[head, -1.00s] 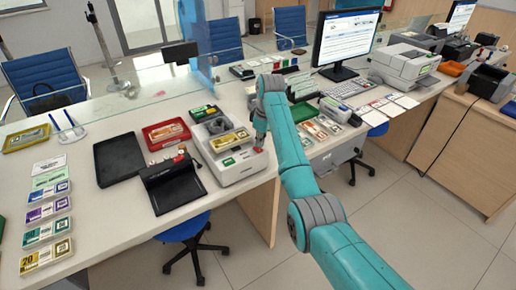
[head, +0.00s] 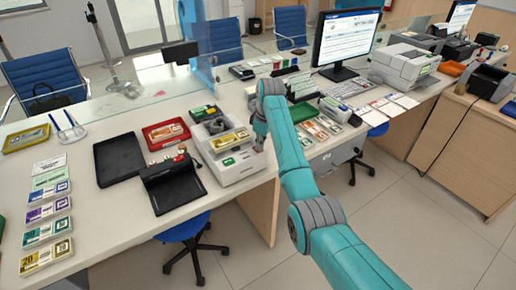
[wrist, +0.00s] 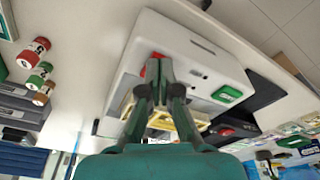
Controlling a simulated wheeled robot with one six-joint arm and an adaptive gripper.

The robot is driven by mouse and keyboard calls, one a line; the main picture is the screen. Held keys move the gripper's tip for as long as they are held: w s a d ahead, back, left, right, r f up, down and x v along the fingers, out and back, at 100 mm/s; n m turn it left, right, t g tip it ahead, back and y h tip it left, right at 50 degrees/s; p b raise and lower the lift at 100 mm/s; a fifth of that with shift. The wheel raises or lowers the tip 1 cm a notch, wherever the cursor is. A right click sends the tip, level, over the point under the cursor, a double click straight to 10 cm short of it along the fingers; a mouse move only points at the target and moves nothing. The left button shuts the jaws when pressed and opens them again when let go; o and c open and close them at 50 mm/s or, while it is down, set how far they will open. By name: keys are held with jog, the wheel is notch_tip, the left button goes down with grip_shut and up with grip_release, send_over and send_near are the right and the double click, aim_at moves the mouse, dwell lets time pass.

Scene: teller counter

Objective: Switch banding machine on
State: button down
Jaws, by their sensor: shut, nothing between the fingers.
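The banding machine is a white box-like unit (head: 238,168) on the counter, left of my arm in the head view. It has a green patch (head: 228,161) on its front and banknotes on top. In the wrist view its white casing (wrist: 205,48) fills the middle, with a green button (wrist: 228,95) on it. A red part (wrist: 157,55), which looks like a switch, shows just behind my fingertips and is partly hidden by them. My gripper (wrist: 159,70) is shut and empty, right at this red part; I cannot tell if they touch. In the head view my gripper (head: 259,142) is at the machine's right end.
A black device (head: 172,185) and a black tray (head: 119,159) stand left of the machine, with a red tray (head: 166,133) behind. Banknote stacks lie at the far left. A keyboard (head: 344,88) and monitor (head: 346,40) stand to the right. Rolls (wrist: 40,75) show in the wrist view.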

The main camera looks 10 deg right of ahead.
jog(key=shift+f, duration=0.2)
jog(key=shift+r, duration=3.55)
jog(key=shift+s, duration=0.1)
